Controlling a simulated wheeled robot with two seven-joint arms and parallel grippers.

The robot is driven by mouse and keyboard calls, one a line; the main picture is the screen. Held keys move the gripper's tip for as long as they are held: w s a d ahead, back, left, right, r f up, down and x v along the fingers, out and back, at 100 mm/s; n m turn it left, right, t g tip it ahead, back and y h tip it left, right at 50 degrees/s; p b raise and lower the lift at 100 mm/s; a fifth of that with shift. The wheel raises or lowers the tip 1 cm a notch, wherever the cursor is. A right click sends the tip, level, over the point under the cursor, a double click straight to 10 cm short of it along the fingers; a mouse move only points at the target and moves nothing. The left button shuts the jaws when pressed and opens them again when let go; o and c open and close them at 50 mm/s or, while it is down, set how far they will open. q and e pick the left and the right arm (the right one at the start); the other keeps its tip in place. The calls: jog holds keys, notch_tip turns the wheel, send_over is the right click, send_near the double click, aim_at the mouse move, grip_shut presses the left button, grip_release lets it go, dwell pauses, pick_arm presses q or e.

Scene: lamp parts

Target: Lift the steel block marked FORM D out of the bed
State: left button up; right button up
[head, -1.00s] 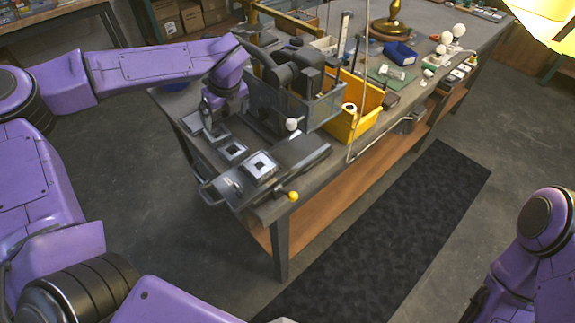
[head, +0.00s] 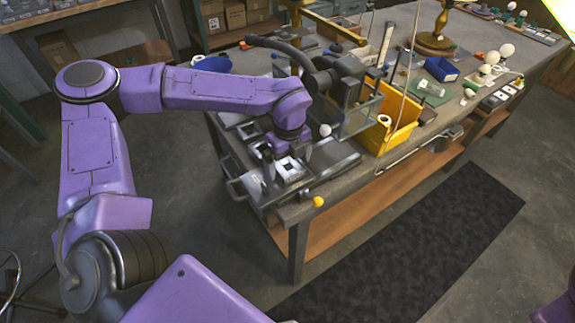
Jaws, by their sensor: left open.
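Three steel blocks with square openings sit in a row at the bench's near left end: a back one (head: 248,130), a middle one (head: 260,148) and a front one (head: 291,170). The front block lies on the grey metal bed (head: 327,168) of a machine. Any FORM D marking is too small to read. My left gripper (head: 288,163) points down with its fingers apart, just above and behind the front block. I cannot tell whether the fingers touch it. My right gripper is out of view.
The machine's dark body with a clear guard (head: 362,117) stands close to the right of my left gripper. A yellow knob (head: 318,201) sticks out at the bed's front. A yellow bin (head: 398,122) and a blue bin (head: 441,69) stand farther right.

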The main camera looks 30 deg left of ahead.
pick_arm(q)
jog(key=c, duration=1.4)
jog(key=shift+r, duration=0.1)
jog(key=shift+c, duration=0.3)
jog(key=shift+r, duration=0.1)
